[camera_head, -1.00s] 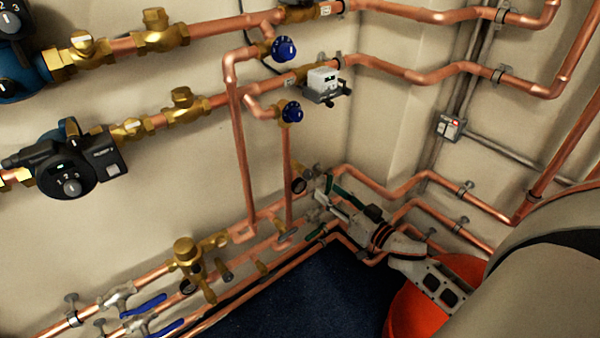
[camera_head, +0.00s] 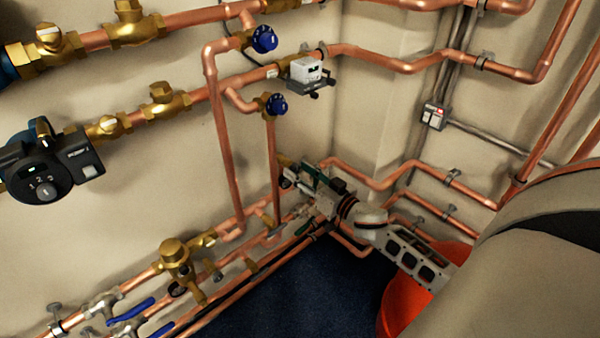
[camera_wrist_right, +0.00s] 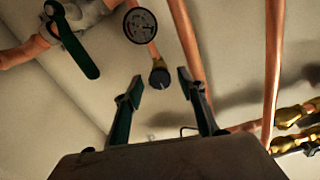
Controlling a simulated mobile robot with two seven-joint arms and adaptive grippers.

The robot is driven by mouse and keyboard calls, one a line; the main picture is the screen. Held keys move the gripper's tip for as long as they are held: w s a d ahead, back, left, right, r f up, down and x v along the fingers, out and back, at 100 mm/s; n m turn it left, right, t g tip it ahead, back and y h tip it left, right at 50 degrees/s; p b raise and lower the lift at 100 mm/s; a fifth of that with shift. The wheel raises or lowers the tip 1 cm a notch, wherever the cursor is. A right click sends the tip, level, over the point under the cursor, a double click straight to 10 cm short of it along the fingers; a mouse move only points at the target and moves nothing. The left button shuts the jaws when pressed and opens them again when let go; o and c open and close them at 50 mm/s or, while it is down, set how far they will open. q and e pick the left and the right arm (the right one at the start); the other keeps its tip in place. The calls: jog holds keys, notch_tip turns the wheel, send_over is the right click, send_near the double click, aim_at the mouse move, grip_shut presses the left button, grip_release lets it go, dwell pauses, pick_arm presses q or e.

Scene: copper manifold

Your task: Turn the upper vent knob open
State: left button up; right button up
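Two blue knobs sit on brass fittings on the wall in the head view: an upper one (camera_head: 264,39) and a lower one (camera_head: 276,105). My right gripper (camera_head: 298,188) is well below both, beside the low pipes near the corner. In the right wrist view, its two fingers (camera_wrist_right: 160,82) stand apart with nothing between them. A dark knob (camera_wrist_right: 160,76) with a pale mark appears beyond the gap, apart from the fingers; I cannot tell which knob it is. My left gripper is not in view.
A round gauge (camera_wrist_right: 140,25) and a green lever (camera_wrist_right: 76,47) show in the wrist view. Copper pipes (camera_head: 222,140) run close around the gripper. A white-topped actuator (camera_head: 306,72) is on the wall. An orange bucket (camera_head: 396,300) stands below my right arm.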

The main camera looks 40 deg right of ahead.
jog(key=shift+c, duration=0.5)
jog(key=c, duration=1)
